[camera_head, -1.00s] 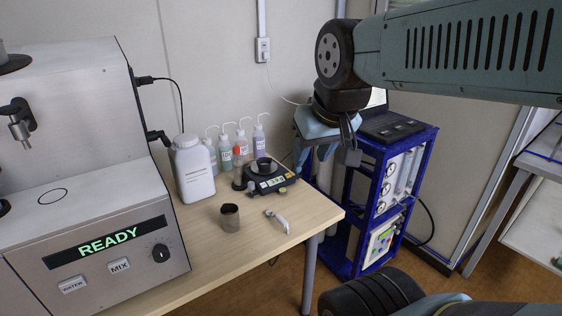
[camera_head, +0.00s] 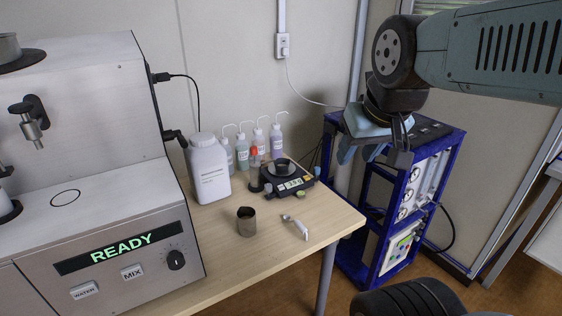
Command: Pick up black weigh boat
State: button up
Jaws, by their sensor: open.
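The black weigh boat (camera_head: 281,166) looks like a small dark cup on the pan of a black digital scale (camera_head: 296,186), near the back right of the wooden table. My gripper (camera_head: 372,155) is open and empty. In the picture it hangs to the right of the scale and above it, in front of the blue rack, clear of the weigh boat. The inside of the weigh boat is too small to make out.
A metal beaker (camera_head: 246,222) and a pale handled tool (camera_head: 296,228) lie in front of the scale. A white jug (camera_head: 208,168) and several wash bottles (camera_head: 259,141) stand behind. The READY machine (camera_head: 95,200) fills the left. A blue rack (camera_head: 430,195) stands right.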

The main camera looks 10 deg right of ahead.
aim_at(282, 164)
jog(key=i, duration=0.9)
jog(key=u, duration=0.05)
